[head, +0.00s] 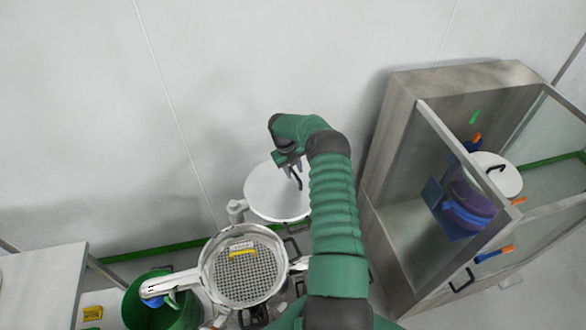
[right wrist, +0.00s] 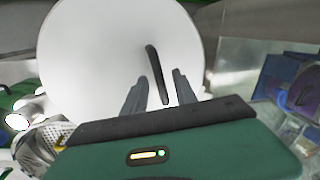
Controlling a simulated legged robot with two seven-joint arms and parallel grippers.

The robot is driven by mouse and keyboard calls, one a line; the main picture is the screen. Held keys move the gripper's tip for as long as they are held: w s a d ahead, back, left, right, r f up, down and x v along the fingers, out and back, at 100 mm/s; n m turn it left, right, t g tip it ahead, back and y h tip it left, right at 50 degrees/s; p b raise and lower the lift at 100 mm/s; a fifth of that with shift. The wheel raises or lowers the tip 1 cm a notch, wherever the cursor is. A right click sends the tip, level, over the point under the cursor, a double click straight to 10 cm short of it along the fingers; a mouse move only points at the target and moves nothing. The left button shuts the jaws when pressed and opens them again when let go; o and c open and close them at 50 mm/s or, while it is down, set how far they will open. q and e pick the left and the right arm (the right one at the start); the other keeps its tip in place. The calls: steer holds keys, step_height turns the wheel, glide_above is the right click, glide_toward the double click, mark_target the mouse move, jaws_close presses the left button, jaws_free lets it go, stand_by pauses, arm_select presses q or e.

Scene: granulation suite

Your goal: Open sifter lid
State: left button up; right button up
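The sifter (head: 243,268) is an open round metal body with a mesh inside. Its white round lid (head: 272,200) stands swung back behind the sifter, leaving the mesh uncovered. My right gripper (head: 290,166) is at the lid's black handle (head: 297,180). In the right wrist view the lid (right wrist: 90,60) fills the upper middle. There the handle (right wrist: 154,65) runs between the two spread fingers of my right gripper (right wrist: 158,85), with visible gaps on both sides. I cannot tell whether a finger touches it. My left gripper is not in view.
A yellow item (head: 242,250) lies on the mesh. A green bin (head: 160,305) stands below the sifter's spout. A grey table (head: 45,280) is at left. A glass-fronted cabinet (head: 400,110) with blue and purple containers stands close at right. The wall is close behind the lid.

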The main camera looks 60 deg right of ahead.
step_height(320, 180, up, 6)
steer(key=b, duration=0.2)
step_height(320, 180, up, 10)
glide_above(286, 184)
steer(key=shift+w+d+r, duration=0.1)
steer(key=shift+r, duration=0.05)
